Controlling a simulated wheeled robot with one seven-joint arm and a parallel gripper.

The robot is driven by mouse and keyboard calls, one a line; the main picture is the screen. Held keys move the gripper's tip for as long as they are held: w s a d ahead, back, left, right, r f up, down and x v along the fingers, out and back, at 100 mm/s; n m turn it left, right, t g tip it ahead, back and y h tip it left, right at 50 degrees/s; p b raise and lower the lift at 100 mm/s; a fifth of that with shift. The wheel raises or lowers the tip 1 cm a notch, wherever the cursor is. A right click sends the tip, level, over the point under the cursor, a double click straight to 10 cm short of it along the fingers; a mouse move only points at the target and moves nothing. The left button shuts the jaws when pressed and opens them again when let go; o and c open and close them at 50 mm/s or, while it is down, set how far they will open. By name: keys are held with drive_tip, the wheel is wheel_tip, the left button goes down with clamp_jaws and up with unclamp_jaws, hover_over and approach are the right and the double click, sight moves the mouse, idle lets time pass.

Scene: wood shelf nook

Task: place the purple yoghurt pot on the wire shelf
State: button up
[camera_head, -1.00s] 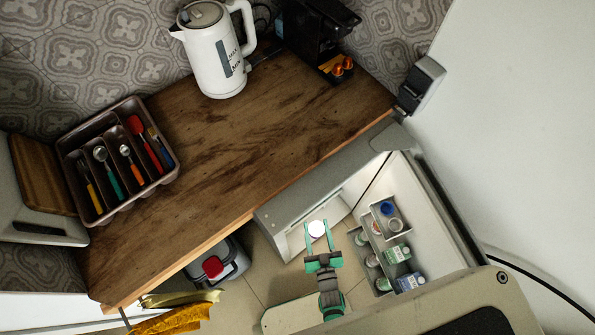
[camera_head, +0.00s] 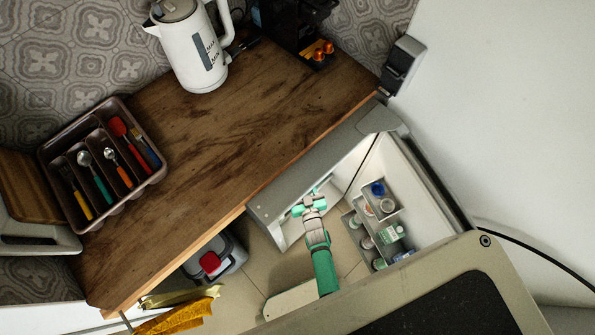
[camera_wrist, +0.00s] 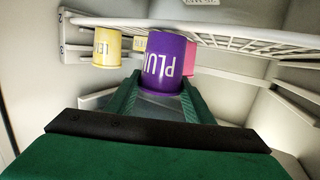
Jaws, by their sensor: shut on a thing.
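The purple yoghurt pot (camera_wrist: 165,58), marked with white letters, is in the wrist view between the green fingers of my gripper (camera_wrist: 160,96). My gripper is shut on it. The white wire shelf (camera_wrist: 240,42) runs across the top of the wrist view, behind and to the right of the pot. I cannot tell whether the pot touches it. In the head view my gripper (camera_head: 312,200) reaches into the open fridge; the pot and the wire shelf are not seen there.
A yellow pot (camera_wrist: 107,48) is left of the purple pot, and a pink pot (camera_wrist: 189,58) shows behind it. The fridge door's bins (camera_head: 375,225) hold several bottles and tubs. The wooden counter (camera_head: 225,130) holds a kettle (camera_head: 193,45) and a cutlery tray (camera_head: 62,190).

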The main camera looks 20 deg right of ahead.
drive_tip(key=x, duration=0.2)
drive_tip(key=shift+w+r, duration=0.2)
drive_tip(key=shift+w, duration=0.1)
drive_tip(key=shift+f, duration=0.15)
drive_tip(key=o, duration=1.1)
drive_tip(key=shift+w+f, duration=0.1)
drive_tip(key=shift+s, duration=0.25)
drive_tip(key=v, duration=1.1)
drive_tip(key=shift+s+a, duration=0.1)
drive_tip(key=shift+s, duration=0.25)
